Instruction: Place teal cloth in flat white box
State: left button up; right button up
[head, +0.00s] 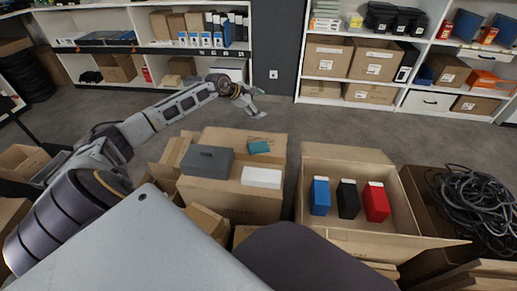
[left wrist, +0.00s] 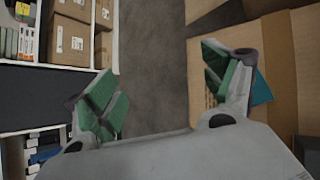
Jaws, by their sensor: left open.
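The teal cloth (head: 258,146) lies folded small on the far part of a closed carton top. The flat white box (head: 261,177) lies on the same carton, nearer to me; I cannot tell whether it is open on top. My left gripper (head: 252,102) is open and empty, above and beyond the cloth, clear of it. In the left wrist view its green-padded fingers (left wrist: 165,88) are spread wide. The cloth (left wrist: 262,88) shows there at the right, partly hidden behind one finger. The white box is not seen in that view. My right gripper is not in view.
A dark grey box (head: 207,161) stands left of the cloth on the same carton (head: 232,208). To the right, an open carton (head: 345,152) holds blue, black and red boxes. Black cables (head: 475,198) fill another carton at far right. Shelves line the back wall; floor between is clear.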

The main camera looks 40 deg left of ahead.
pick_arm(q)
jog(key=s+f+n+g, duration=0.4)
jog(key=s+f+g, duration=0.2)
jog(key=s, duration=0.3)
jog(key=shift+s+a+y, duration=0.15)
jog(key=shift+a+y, duration=0.15)
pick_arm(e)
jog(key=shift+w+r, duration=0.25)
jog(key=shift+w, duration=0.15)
pick_arm(q)
jog(key=shift+f, duration=0.15)
jog(key=b, duration=0.3)
send_over(258, 146)
jog(key=s+a, duration=0.2)
jog(key=shift+f, duration=3.95)
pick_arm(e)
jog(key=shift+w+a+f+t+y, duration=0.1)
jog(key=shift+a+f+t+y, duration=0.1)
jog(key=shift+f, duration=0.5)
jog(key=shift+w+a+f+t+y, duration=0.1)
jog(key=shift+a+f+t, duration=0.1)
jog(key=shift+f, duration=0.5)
pick_arm(q)
jog(key=shift+w+d+f, duration=0.1)
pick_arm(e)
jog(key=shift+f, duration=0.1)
